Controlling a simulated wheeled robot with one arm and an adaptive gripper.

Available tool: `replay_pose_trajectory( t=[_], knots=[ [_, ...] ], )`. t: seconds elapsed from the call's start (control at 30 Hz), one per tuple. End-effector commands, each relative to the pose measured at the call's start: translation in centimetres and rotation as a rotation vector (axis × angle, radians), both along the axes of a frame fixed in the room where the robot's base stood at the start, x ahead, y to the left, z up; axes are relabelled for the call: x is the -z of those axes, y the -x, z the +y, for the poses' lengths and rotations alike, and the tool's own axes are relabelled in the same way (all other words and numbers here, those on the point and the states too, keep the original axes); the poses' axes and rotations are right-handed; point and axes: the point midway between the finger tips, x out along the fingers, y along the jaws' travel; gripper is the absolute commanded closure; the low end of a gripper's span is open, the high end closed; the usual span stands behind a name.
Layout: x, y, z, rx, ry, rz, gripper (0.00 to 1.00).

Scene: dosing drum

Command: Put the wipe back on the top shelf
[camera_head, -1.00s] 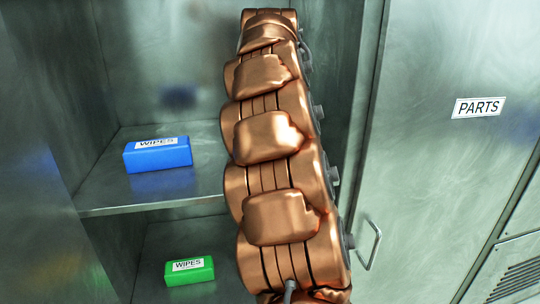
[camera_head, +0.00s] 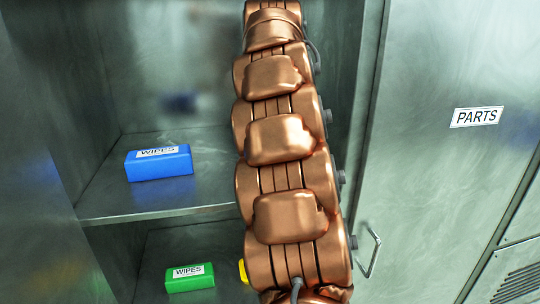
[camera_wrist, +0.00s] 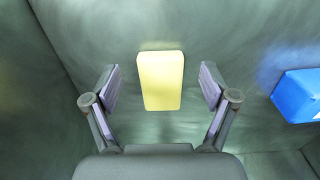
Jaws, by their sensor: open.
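In the wrist view my gripper (camera_wrist: 160,88) is open. A plain yellow block (camera_wrist: 162,80) sits between its fingertips, with a gap on each side. It appears to be on the grey metal surface below; I cannot tell the exact contact. A blue wipes pack (camera_wrist: 300,95) lies to the right in that view. In the head view the blue wipes pack (camera_head: 158,163) is on the top shelf (camera_head: 150,210), left of my arm. My arm hides the gripper there. A yellow sliver (camera_head: 243,271) shows beside my arm, low down; I cannot tell if it is the same block.
A green wipes pack (camera_head: 190,277) lies on the lower shelf (camera_head: 150,255). To the right of my arm is a metal door with a PARTS label (camera_head: 477,117) and a handle (camera_head: 370,250). The cabinet side wall is close to the right of my arm.

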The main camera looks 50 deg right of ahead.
Motion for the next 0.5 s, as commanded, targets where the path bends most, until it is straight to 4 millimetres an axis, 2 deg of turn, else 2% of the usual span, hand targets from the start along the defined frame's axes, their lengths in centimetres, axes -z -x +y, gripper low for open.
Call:
replay_pose_trajectory(
  t=[0.03, 0.2, 0.5],
  knots=[
    [-1.1, -0.1, 0.1, -0.003, -0.001, -0.001, 0.16],
    [-2.7, -0.1, 0.1, -0.003, -0.001, 0.0, 0.16],
    [-3.7, 0.0, 0.0, -0.002, -0.001, 0.0, 0.16]
  ],
)
